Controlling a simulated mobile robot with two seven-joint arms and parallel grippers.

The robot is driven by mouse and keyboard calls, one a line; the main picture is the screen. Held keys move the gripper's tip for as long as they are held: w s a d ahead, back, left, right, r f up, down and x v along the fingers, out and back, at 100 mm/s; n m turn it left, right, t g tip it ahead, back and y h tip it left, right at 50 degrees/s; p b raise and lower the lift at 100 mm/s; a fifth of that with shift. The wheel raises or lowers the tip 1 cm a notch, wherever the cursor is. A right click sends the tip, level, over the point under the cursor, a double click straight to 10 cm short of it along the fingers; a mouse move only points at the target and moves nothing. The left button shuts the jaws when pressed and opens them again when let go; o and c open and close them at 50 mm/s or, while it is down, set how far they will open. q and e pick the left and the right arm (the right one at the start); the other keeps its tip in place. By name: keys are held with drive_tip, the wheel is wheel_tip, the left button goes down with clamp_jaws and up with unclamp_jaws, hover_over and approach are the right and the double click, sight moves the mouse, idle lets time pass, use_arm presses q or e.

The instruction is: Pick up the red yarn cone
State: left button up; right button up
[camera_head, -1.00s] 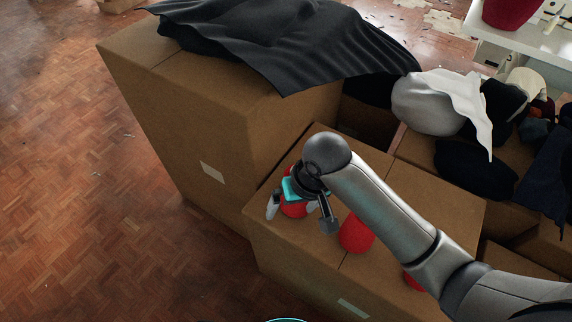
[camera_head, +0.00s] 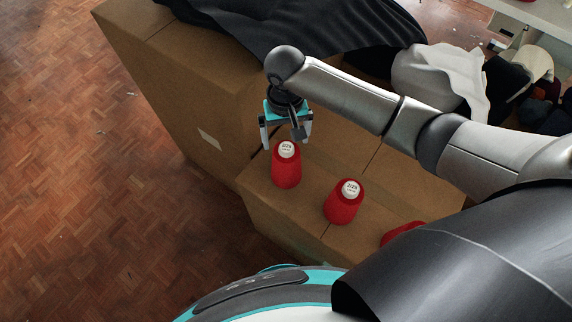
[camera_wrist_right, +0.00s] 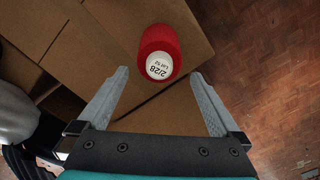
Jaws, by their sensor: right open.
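Several red yarn cones stand in the head view. One red cone (camera_head: 286,168) stands upright on a cardboard box at the left, with a white label on top. A second red cone (camera_head: 344,205) stands to its right, and a third (camera_head: 403,234) is partly hidden by my body. My right gripper (camera_head: 286,138) is open and empty, just behind and above the left cone. In the right wrist view a red cone (camera_wrist_right: 158,40) lies just beyond my open fingertips (camera_wrist_right: 159,77), roughly centred between them. My left gripper is not in view.
The cones' cardboard box (camera_head: 262,196) adjoins a taller box (camera_head: 165,85) draped with black cloth (camera_head: 300,30). Grey-white cloth (camera_head: 435,75) and dark fabric lie at the upper right. Open parquet floor (camera_head: 70,170) fills the left side.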

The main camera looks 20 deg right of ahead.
sight(286, 155)
wheel_tip(286, 155, down, 3)
drive_tip(key=shift+r+b, duration=0.1)
drive_tip(key=shift+b, duration=0.25)
wheel_tip(286, 155, down, 5)
drive_tip(key=shift+s+f+b, duration=0.15)
drive_tip(key=shift+b, duration=0.95)
clamp_jaws()
